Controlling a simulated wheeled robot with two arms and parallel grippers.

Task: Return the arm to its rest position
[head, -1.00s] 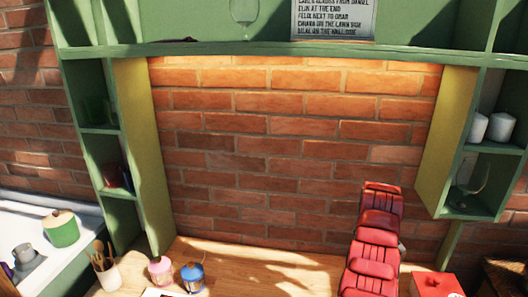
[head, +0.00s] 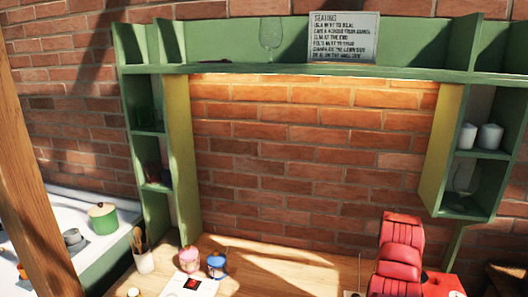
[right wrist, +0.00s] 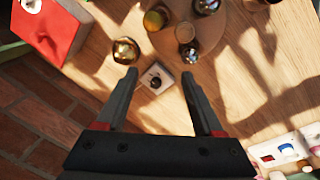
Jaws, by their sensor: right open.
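My right gripper (right wrist: 160,75) shows in the right wrist view with its two dark fingers spread wide. It looks down on the wooden table. Nothing is held between the fingers. A small pale square piece with a dark centre (right wrist: 155,79) lies on the table below, seen between the fingertips; the height gap is hard to judge. Neither gripper shows in the head view, and my left gripper is not in view.
Near the gripper are a brassy round object (right wrist: 126,51), a round wooden board (right wrist: 225,30) with jars and a red box (right wrist: 48,30). The head view shows a green shelf (head: 290,69), a pink pot (head: 189,260), a blue pot (head: 217,265) and a wooden post (head: 38,200).

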